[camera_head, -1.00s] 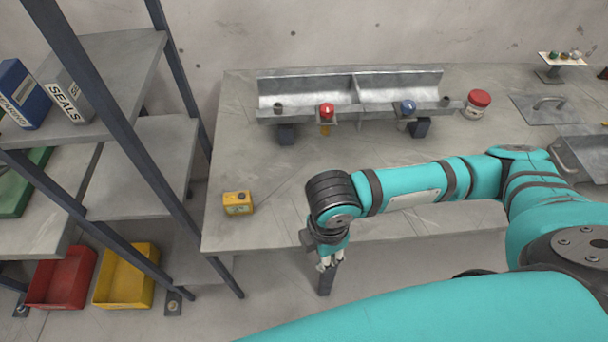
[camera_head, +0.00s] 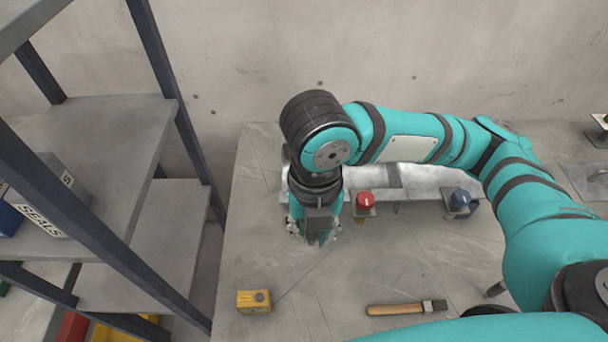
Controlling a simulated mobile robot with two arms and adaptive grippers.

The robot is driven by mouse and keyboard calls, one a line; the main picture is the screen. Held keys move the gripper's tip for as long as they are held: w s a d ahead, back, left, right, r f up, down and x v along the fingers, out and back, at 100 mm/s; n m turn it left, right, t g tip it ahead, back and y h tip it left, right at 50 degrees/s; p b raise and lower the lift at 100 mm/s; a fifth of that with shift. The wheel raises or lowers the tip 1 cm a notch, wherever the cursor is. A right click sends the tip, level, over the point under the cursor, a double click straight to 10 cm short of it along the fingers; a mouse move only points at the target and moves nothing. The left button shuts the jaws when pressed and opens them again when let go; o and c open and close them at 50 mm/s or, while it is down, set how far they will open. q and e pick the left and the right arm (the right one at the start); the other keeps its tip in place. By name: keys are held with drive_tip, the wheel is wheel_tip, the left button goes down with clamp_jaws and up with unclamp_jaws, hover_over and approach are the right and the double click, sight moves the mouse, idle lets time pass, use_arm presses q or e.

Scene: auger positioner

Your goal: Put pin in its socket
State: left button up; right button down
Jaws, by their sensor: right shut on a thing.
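My right gripper (camera_head: 318,232) points down over the left part of the grey bench, in front of the metal trough (camera_head: 428,178). Its fingers are shut on a small dark thing, mostly hidden by the gripper, which I take to be the pin; its shape is not clear. The trough's left end is behind my right arm, and no socket can be made out. My left gripper is not in view.
A dark-framed shelf (camera_head: 110,130) with a box marked SEALS (camera_head: 50,205) stands at the left.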

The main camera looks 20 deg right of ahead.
drive_tip(key=w+d+p, duration=0.1)
drive_tip(key=w, duration=0.3)
drive_tip(key=w+d+p, duration=0.1)
drive_tip(key=w, duration=0.3)
drive_tip(key=w+d+f+p, duration=0.1)
drive_tip(key=w, duration=0.3)
drive_tip(key=shift+w+f, duration=0.1)
drive_tip(key=shift+w, duration=0.2)
drive_tip(key=shift+f, duration=0.1)
wheel_tip(320, 180, down, 3)
drive_tip(key=shift+d+r+p, duration=0.1)
drive_tip(key=shift+p, duration=0.65)
drive_tip(key=shift+f, duration=0.3)
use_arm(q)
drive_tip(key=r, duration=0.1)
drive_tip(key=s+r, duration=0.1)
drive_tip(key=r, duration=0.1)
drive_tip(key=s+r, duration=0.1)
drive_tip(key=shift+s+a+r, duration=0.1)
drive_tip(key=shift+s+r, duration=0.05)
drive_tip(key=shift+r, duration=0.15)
use_arm(e)
drive_tip(key=shift+f, duration=0.2)
